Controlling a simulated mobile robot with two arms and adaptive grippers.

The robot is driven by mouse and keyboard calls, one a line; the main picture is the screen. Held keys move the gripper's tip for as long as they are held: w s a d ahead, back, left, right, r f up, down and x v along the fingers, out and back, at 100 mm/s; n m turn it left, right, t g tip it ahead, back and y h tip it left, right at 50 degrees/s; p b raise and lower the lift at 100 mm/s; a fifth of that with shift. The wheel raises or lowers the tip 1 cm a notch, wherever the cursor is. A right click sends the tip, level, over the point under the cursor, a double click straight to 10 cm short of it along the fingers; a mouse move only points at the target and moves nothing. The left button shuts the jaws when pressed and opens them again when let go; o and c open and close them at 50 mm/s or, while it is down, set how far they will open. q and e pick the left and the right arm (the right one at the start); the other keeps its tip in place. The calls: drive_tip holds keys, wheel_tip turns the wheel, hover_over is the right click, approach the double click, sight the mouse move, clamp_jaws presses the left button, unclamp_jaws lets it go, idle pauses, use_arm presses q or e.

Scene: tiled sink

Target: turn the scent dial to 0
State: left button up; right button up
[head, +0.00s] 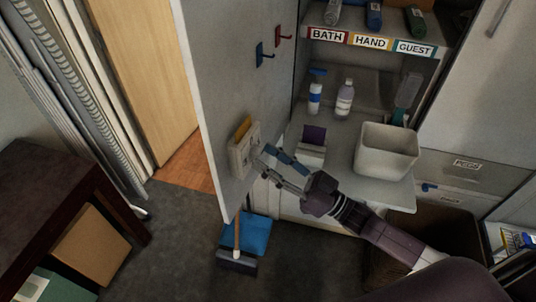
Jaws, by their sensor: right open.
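No scent dial can be clearly made out. A cream box (240,155) with a yellow piece at its top is fixed low on the grey upright panel; its small details are too small to read, and my gripper is in front of its right side. My right gripper (263,159) reaches in from the lower right, its fingers pointing left at this box. The fingers are apart and nothing shows between them. I cannot tell whether they touch the box. My left gripper is not in view.
A white bin (386,152), a white box with a purple top (312,146) and two bottles (344,99) stand on the counter right of the panel. Blue and red hooks (264,56) are above. A blue dustpan (257,234) and brush are on the floor below.

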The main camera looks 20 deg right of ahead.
drive_tip(key=shift+w+a, duration=0.15)
drive_tip(key=shift+c, duration=0.2)
clamp_jaws()
